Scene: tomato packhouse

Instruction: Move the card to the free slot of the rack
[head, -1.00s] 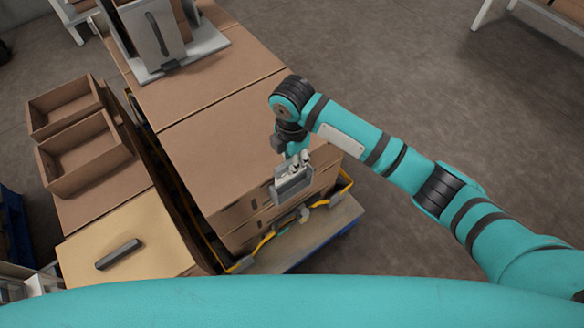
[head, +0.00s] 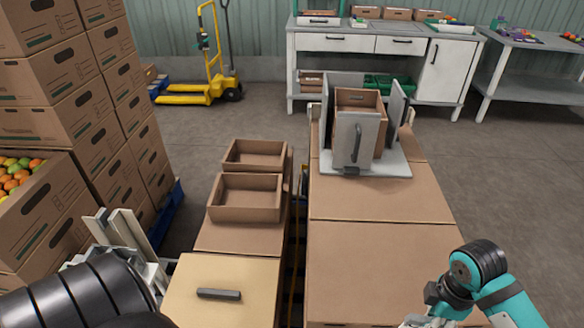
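I cannot pick out the card or a rack with a free slot for certain. A grey upright fixture (head: 397,160) with several plates stands at the far end of the right-hand row of cartons, with a brown box (head: 360,98) between its plates. The front plate has a dark handle.
Two open brown trays (head: 246,197) stand on the left row. A tan board (head: 190,310) with a dark handle (head: 218,294) lies nearer. Carton stacks (head: 60,120) rise at left. A yellow pallet jack (head: 205,85) and white workbench (head: 345,75) stand behind. The right floor is clear.

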